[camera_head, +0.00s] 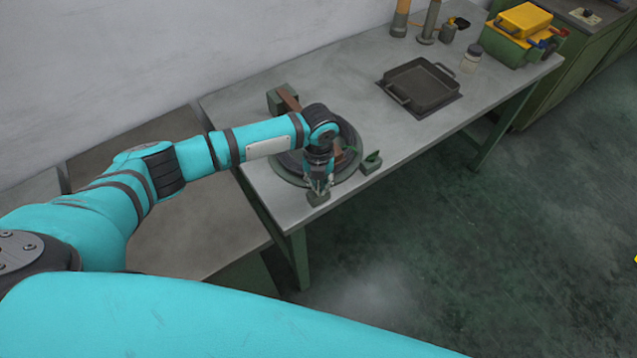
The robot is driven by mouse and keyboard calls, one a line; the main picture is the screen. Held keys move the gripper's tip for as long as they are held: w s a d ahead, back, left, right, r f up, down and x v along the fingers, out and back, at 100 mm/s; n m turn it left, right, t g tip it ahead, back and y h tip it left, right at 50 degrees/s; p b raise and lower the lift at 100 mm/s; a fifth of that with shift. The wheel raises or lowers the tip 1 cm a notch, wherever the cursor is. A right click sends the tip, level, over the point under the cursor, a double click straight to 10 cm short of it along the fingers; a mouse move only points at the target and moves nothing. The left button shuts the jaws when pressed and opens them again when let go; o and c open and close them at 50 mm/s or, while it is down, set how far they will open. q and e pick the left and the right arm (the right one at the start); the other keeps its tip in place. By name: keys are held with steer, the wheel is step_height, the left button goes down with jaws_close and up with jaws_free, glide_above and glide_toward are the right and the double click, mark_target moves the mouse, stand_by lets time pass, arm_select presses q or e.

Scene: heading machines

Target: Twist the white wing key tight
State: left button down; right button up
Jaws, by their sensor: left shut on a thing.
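My left gripper (319,187) points down at the front edge of the grey table, just above a small green block (318,199). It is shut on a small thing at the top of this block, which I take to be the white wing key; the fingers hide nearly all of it. A second green block with a dark green wing key (373,160) stands to the right. A round dark plate (288,170) lies behind the gripper, partly covered by my arm. My right gripper is not in view.
A third green block (281,100) with a brown bar stands behind the plate. A dark square tray (422,88) lies farther right, near a small jar (472,58), cylinders (400,18) and a yellow-topped green box (522,22). The table between plate and tray is clear.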

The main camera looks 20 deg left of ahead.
arm_select(q)
steer(key=m+b, duration=0.1)
steer(key=m, duration=0.4)
steer(key=shift+w+m+b, duration=0.1)
steer(key=shift+m+b, duration=0.2)
steer(key=m+b, duration=0.1)
steer(key=m, duration=0.4)
steer(key=shift+r, duration=0.1)
stand_by(0.3)
steer(key=c, duration=1.5)
jaws_free()
step_height(320, 180, up, 12)
steer(key=shift+f, duration=0.1)
